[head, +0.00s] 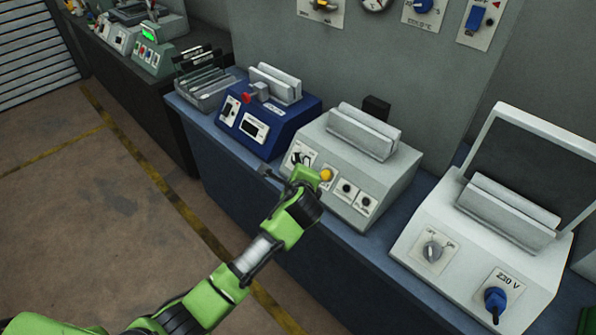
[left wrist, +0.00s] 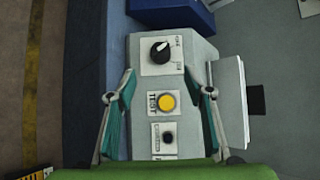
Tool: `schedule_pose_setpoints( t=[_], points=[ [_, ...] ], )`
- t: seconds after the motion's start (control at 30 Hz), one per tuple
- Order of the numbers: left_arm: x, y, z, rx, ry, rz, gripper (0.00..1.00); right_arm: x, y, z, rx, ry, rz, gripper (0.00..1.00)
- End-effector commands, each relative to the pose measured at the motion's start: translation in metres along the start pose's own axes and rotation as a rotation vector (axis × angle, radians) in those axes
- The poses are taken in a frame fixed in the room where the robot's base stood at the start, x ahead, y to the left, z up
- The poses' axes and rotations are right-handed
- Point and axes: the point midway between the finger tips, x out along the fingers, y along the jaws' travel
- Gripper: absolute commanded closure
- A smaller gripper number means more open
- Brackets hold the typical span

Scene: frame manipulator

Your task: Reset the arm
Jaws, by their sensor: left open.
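My left arm reaches in from the lower left in the head view. Its left gripper (head: 285,168) is at the front of the grey device (head: 325,155). In the left wrist view the left gripper (left wrist: 160,80) is open, with its two teal fingers apart and nothing between them held. A black rotary knob (left wrist: 159,52) and a yellow button (left wrist: 167,102) marked TEST show between and ahead of the fingers. The yellow button also shows beside the gripper in the head view (head: 326,175). I cannot tell whether the fingers touch the panel. My right gripper is not in view.
A blue device (head: 268,122) stands left of the grey one. A white device (head: 420,215) with a raised dark-faced lid stands at right. They share a blue bench (head: 290,235). A wall panel (head: 290,45) rises behind. The floor (head: 110,200) at left is clear.

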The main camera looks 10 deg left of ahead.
Motion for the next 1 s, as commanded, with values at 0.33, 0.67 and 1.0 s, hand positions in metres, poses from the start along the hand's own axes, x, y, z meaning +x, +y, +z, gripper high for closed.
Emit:
schedule_pose_setpoints(
  t=[0.33,0.67,1.0],
  points=[
    [-0.002,0.000,0.000,0.000,0.000,-0.001,0.53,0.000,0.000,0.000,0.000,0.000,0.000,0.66],
    [0.007,0.023,-0.008,-0.026,0.016,0.028,0.53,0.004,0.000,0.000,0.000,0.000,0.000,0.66],
    [0.044,0.208,-0.063,-0.301,0.117,0.262,0.53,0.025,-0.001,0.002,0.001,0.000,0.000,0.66]
  ],
)
